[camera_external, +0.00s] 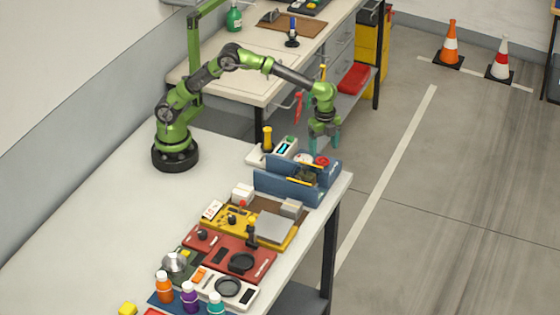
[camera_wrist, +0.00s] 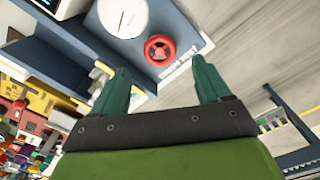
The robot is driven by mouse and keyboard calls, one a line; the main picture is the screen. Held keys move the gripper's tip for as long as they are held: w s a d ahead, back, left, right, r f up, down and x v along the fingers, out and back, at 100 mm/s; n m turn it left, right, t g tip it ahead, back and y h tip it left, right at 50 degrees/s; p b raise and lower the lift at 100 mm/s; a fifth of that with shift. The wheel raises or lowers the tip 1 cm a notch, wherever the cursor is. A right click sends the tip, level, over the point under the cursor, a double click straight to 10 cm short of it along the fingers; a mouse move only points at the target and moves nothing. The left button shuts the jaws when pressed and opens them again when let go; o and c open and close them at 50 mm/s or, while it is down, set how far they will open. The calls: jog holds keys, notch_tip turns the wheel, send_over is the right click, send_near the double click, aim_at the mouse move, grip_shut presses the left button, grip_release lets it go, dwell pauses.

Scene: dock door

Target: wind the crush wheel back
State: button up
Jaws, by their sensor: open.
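The crush wheel appears to be the small red round knob (camera_wrist: 160,50) on the blue unit in the wrist view. It also shows as a red spot (camera_external: 322,161) at the right end of the blue unit (camera_external: 275,186) in the external view. A white round dial (camera_wrist: 123,16) sits beside the wheel. My gripper (camera_wrist: 165,82) has two teal fingers spread apart, with nothing between them. In the external view my gripper (camera_external: 325,145) is just above the right end of the blue unit, close to the wheel. I see no contact with the wheel.
A white device with a yellow handle (camera_external: 267,140) stands left of the blue unit. Yellow (camera_external: 225,225) and red (camera_external: 205,240) panels with controls lie in front. Coloured bottles (camera_external: 190,296) stand nearer the camera. The table's left part (camera_external: 90,235) is clear.

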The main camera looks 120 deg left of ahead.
aim_at(323, 160)
jog(key=shift+f, duration=2.6)
jog(key=c, duration=1)
jog(key=shift+c, duration=0.2)
jog(key=shift+n, duration=0.4)
jog(key=n, duration=0.3)
jog(key=shift+n, duration=0.3)
jog(key=n, duration=0.4)
jog(key=shift+n, duration=0.3)
